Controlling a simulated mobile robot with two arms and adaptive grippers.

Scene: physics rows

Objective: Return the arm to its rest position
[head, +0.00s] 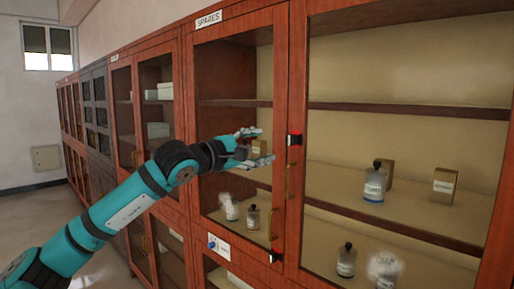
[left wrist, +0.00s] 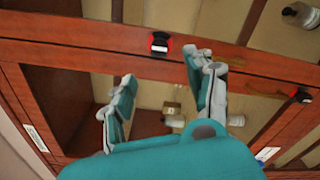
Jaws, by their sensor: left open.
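My left arm (head: 125,212), teal and black, reaches in from the lower left in the head view. Its gripper (head: 260,146) is open and empty, in front of the wooden cabinet section labelled SPARES (head: 209,19). In the left wrist view the two fingers (left wrist: 160,88) stand wide apart with nothing between them. Cabinet shelves and frame show behind the fingers. I cannot tell whether a fingertip touches the cabinet. My right gripper is in neither view.
A small black-and-red device (head: 294,140) sits on the cabinet frame close right of the fingers. A door handle (head: 274,222) hangs below. Bottles (head: 375,186) and small boxes (head: 444,186) stand on the right shelves. Open floor (head: 35,222) lies at the far left.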

